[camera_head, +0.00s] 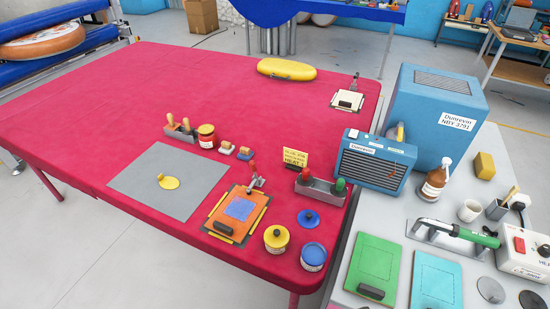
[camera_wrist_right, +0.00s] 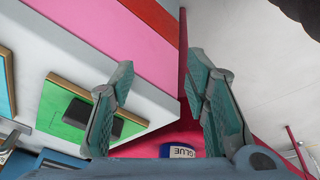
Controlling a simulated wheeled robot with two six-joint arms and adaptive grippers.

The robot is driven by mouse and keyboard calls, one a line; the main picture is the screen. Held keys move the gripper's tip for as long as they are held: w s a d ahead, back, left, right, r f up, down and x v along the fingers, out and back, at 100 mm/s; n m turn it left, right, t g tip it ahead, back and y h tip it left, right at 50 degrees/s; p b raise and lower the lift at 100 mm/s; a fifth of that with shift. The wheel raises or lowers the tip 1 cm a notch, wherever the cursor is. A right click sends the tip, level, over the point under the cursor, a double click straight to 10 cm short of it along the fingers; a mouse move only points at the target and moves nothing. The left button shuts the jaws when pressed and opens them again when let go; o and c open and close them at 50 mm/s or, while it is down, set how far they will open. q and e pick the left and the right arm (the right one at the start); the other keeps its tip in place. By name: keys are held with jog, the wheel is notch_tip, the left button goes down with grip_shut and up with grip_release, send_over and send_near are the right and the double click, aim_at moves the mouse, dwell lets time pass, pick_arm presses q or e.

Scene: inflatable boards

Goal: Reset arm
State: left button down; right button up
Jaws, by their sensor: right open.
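My right gripper (camera_wrist_right: 160,62) shows in the wrist view with its two fingers spread apart and nothing between them. It hangs near the edge of the grey side table, beside a green board (camera_wrist_right: 82,125) with a black block on it. Part of a tin labelled GLUE (camera_wrist_right: 178,151) shows below, between the finger bases. Neither gripper shows in the head view. My left gripper is in no view.
The red table (camera_head: 120,100) holds a grey mat (camera_head: 160,205), an orange board (camera_head: 225,225), a blue-lidded tin (camera_head: 313,257) and a yellow-lidded tin (camera_head: 276,238). A blue heater (camera_head: 375,165) and green board (camera_head: 375,262) stand right. The table's back left is clear.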

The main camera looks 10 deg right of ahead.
jog(key=s+d+f+g+b, duration=0.1)
jog(key=s+f, duration=0.3)
jog(key=f, duration=0.7)
jog(key=s+d+f+b, duration=0.1)
jog(key=s+f, duration=0.4)
jog(key=f, duration=0.6)
jog(key=s+f+g+b, duration=0.1)
jog(key=s+f, duration=0.3)
jog(key=s, duration=0.3)
jog(key=shift+s+f, duration=0.25)
jog(key=shift+f, duration=0.1)
jog(key=shift+o, duration=0.4)
jog(key=shift+a, duration=0.1)
